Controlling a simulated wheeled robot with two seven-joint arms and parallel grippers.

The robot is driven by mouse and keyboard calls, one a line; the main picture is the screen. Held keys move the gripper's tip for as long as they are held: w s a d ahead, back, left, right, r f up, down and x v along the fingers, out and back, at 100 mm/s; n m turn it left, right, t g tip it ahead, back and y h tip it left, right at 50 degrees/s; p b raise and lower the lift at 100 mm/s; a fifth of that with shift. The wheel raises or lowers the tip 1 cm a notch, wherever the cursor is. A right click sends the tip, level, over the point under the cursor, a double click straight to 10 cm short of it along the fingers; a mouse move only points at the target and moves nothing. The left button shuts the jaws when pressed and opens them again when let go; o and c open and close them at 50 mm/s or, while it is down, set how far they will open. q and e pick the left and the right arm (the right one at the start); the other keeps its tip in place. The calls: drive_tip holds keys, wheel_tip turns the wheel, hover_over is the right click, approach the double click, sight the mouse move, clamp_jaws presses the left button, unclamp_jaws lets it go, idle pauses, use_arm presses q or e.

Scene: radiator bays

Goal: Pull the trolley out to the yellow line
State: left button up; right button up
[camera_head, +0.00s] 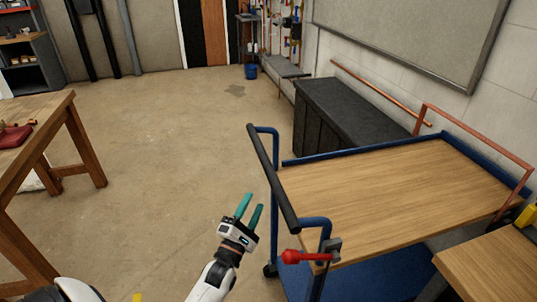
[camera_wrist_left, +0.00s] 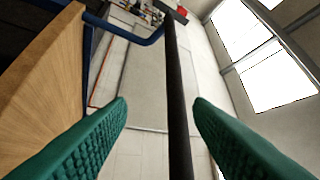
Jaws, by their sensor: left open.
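The trolley has a wooden top (camera_head: 390,195), a blue frame and a blue lower deck (camera_head: 345,282). Its dark push handle (camera_head: 270,172) rises at the near left end. My left gripper (camera_head: 253,201) is open, its green fingers pointing up just left of the handle. In the left wrist view the handle (camera_wrist_left: 177,90) runs upright between the two spread fingers of the gripper (camera_wrist_left: 160,105); I cannot tell whether it touches them. A small yellow patch (camera_head: 137,297) on the floor at the bottom edge may be part of the yellow line. My right gripper is not in view.
A red-knobbed lever (camera_head: 292,256) sits at the trolley's near corner. A wooden bench (camera_head: 490,272) stands close at the lower right. A dark chest (camera_head: 345,115) stands behind the trolley. A wooden table (camera_head: 70,105) is at the left. The floor between is clear.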

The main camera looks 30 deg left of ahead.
sight(267, 166)
use_arm(q)
drive_tip(key=shift+n+t, duration=0.3)
drive_tip(key=x, duration=0.3)
drive_tip(key=r+p+x, duration=0.1)
drive_tip(key=x, duration=0.3)
drive_tip(key=r+p+x, duration=0.1)
drive_tip(key=x, duration=0.3)
drive_tip(key=shift+s, duration=0.25)
drive_tip(key=shift+w+a+r, duration=0.1)
drive_tip(key=shift+w+r, duration=0.15)
drive_tip(key=shift+w, duration=0.25)
clamp_jaws()
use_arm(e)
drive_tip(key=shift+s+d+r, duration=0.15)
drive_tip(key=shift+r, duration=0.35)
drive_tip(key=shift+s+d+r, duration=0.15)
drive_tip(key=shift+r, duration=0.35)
